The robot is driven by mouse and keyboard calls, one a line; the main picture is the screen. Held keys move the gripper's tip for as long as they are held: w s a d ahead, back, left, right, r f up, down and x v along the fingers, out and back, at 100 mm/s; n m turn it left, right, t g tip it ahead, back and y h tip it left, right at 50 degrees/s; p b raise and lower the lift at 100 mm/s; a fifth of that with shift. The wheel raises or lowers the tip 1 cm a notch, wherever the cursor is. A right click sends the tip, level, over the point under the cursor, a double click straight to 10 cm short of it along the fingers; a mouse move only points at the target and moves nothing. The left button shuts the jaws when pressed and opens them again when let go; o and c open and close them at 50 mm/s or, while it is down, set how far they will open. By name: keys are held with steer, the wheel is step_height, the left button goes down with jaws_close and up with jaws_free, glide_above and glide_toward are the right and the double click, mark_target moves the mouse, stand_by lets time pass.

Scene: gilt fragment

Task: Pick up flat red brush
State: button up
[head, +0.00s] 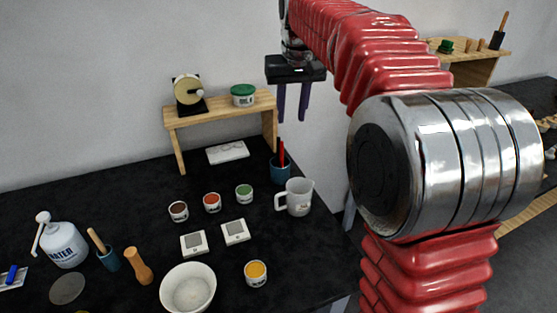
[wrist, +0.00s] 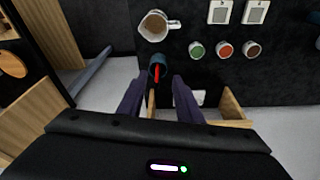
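The flat red brush (head: 281,153) stands upright, handle up, in a small teal cup (head: 280,172) near the back right of the dark table. In the wrist view the red brush (wrist: 157,73) and the cup (wrist: 156,60) show just beyond and between my fingertips. My gripper (head: 293,120) hangs above the cup with its two dark fingers apart, pointing down. In the wrist view my gripper (wrist: 161,84) is open with nothing visible between its fingers. The brush's lower part is hidden in the cup.
A white mug (head: 297,197) stands just in front of the cup. A wooden shelf (head: 222,108) with a green-lidded tub (head: 243,95) stands to the left. Several small paint pots, a white bowl (head: 188,289) and a bottle (head: 62,241) occupy the table.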

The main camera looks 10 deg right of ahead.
steer(key=g, duration=0.1)
glide_above(282, 147)
steer(key=s, duration=0.2)
step_height(282, 147, down, 5)
steer(key=shift+w+f, duration=0.15)
steer(key=shift+w, duration=0.45)
steer(key=shift+w+f, duration=0.15)
steer(key=shift+f, duration=1.3)
steer(key=shift+w+f, duration=0.2)
steer(key=shift+f, duration=1.2)
steer(key=shift+w+f, duration=0.15)
steer(key=shift+f, duration=1.3)
steer(key=shift+w+f, duration=0.2)
steer(key=shift+f, duration=2.4)
